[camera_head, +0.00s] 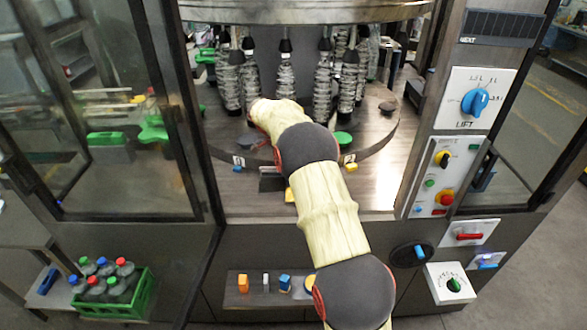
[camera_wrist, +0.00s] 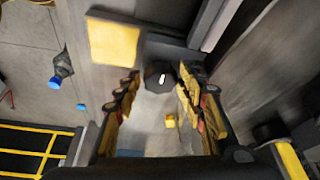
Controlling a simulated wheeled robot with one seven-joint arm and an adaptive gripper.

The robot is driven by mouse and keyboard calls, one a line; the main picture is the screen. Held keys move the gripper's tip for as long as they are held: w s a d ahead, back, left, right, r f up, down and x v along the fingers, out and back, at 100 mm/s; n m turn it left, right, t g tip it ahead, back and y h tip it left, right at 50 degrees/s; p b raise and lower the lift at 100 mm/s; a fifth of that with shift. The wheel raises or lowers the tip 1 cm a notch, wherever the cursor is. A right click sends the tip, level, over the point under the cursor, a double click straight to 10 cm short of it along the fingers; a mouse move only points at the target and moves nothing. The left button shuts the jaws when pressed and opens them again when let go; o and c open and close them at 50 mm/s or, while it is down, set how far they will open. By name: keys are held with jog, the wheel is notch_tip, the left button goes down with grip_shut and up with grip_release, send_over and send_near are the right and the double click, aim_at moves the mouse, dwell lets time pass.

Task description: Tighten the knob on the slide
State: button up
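The knob (camera_wrist: 158,79) is black with a short white mark, seen in the wrist view at the far end of the gap between my fingertips. It sits on a grey metal part, which I take to be the slide. My gripper (camera_wrist: 159,92) is open, with one yellow-and-black finger on each side of the knob. The right fingertip looks very close to it; I cannot tell whether it touches. In the head view my pale arm covers the middle of the machine, and the gripper and knob are hidden.
A yellow block (camera_wrist: 113,42) stands left of the knob. The LIFT panel (camera_head: 473,98) and a switch panel (camera_head: 443,177) stand at right. A green bottle crate (camera_head: 118,301) is at lower left.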

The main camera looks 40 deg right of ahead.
jog(key=shift+o, duration=0.8)
jog(key=shift+r, duration=0.2)
jog(key=shift+w+r, duration=0.15)
jog(key=shift+r, duration=0.05)
jog(key=v, duration=0.7)
jog(key=shift+a, duration=0.2)
